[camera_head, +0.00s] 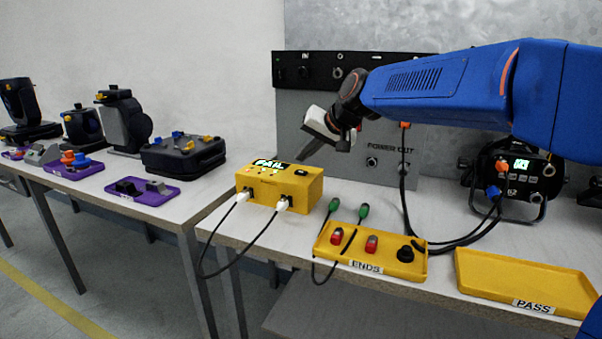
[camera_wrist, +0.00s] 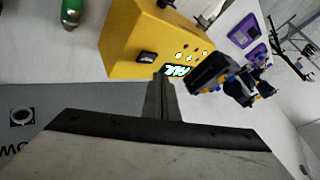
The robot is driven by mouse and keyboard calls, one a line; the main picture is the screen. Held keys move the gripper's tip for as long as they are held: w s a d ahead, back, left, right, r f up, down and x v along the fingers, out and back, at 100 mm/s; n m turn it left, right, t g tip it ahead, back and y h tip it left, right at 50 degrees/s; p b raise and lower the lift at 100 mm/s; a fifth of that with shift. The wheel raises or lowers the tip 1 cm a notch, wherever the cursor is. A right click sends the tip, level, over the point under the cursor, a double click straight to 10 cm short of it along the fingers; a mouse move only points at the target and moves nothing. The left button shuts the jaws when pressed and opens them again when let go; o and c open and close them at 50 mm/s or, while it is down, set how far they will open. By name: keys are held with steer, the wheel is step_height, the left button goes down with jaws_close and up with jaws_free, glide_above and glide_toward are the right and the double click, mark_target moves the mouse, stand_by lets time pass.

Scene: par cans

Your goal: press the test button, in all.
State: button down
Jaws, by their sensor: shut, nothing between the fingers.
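The yellow tester box (camera_head: 306,188) stands on the bench with a lit display (camera_head: 270,163) that appears to read "FAIL". Its top carries small coloured lamps and a black rectangular button or switch (camera_head: 301,172) with a pale centre. In the wrist view, the box (camera_wrist: 120,40) shows the same black part (camera_wrist: 147,57) and the display (camera_wrist: 175,70). No label tells which control is the test button. My gripper (camera_head: 301,157) is shut and empty, pointing down above the back of the box. Its closed fingertips (camera_wrist: 163,76) show near the display; contact cannot be told.
Two white plugs with black cables sit in the box front. A yellow ENDS tray (camera_head: 385,268) with red and black connectors and an empty yellow PASS tray (camera_head: 520,280) lie to the right. Green-ended connectors (camera_head: 363,211) lie between. The power panel (camera_head: 385,165) stands behind.

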mark_target(304, 173)
steer(key=shift+r, duration=1.8)
